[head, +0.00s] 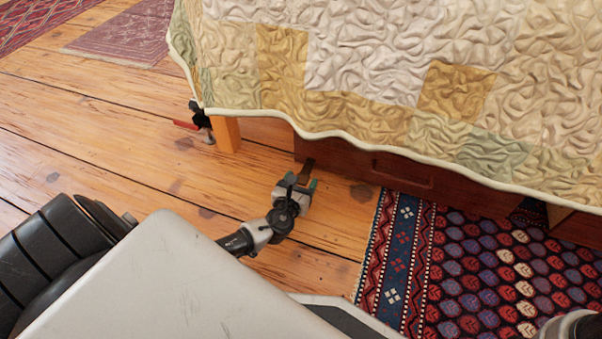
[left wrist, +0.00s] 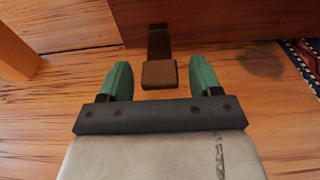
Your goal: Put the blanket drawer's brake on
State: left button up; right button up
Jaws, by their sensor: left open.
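The blanket drawer (head: 405,178) is a reddish-brown wooden front under the bed; its face also shows in the left wrist view (left wrist: 220,22). A brown brake lever (left wrist: 159,72) with a block-shaped end sticks out low at the drawer's left part; it also shows in the head view (head: 308,165). My left gripper (head: 303,184) is open just in front of the lever. In the left wrist view its two green fingertips (left wrist: 160,80) stand on either side of the lever's end, with gaps on both sides. My right gripper is not in view.
A quilt (head: 370,60) hangs over the bed edge above the drawer. A patterned rug (head: 470,270) lies right; wooden floor (head: 110,140) is clear at left.

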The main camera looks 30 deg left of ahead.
pick_arm(q)
jog(key=p+v, duration=0.5)
jog(key=v, duration=0.4)
jog(key=shift+s+d+r, duration=0.15)
jog(key=shift+s, duration=0.2)
jog(key=shift+s+d, duration=0.1)
jog(key=shift+s, duration=0.35)
